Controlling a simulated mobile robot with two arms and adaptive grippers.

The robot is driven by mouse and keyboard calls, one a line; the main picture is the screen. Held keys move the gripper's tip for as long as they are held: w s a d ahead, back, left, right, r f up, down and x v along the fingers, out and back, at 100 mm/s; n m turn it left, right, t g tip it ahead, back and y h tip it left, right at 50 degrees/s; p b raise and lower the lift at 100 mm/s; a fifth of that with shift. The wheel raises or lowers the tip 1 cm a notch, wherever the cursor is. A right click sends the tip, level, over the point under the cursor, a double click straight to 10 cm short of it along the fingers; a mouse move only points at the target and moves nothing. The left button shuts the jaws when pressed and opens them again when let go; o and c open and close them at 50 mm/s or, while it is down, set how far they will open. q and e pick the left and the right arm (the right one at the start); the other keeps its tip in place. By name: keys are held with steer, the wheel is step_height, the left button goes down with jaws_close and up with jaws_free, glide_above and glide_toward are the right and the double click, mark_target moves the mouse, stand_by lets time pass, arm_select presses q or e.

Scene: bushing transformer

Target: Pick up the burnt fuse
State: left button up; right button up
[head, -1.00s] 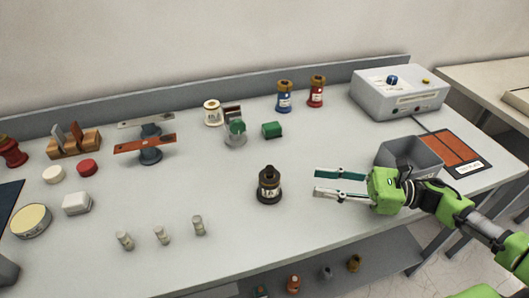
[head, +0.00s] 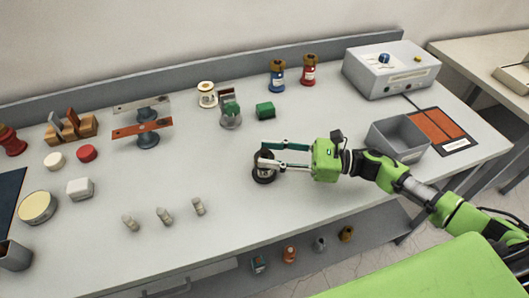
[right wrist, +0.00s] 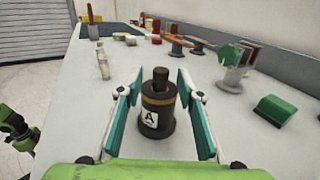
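Three small pale cylinders that look like fuses stand in a row near the table's front edge: left (head: 130,223), middle (head: 164,215) and right (head: 199,206). I cannot tell which is burnt. At least one pale cylinder (right wrist: 103,64) shows at the left in the right wrist view. My right gripper (head: 264,160) is at a black bushing, right of the row. In the right wrist view its fingers are apart, one on each side of the upright bushing (right wrist: 157,108), which bears an "A" label. Firm contact is not visible.
A grey open bin (head: 398,143) and a grey instrument box (head: 390,72) are at the right. A green block (head: 265,110), blue bushing (head: 277,78) and red bushing (head: 309,72) stand at the back. The table between the fuses and back items is largely clear.

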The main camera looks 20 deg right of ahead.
steer(key=shift+x, duration=1.05)
steer(key=shift+d, duration=0.15)
steer(key=shift+c, duration=0.7)
jaws_close()
steer(key=shift+r, duration=0.1)
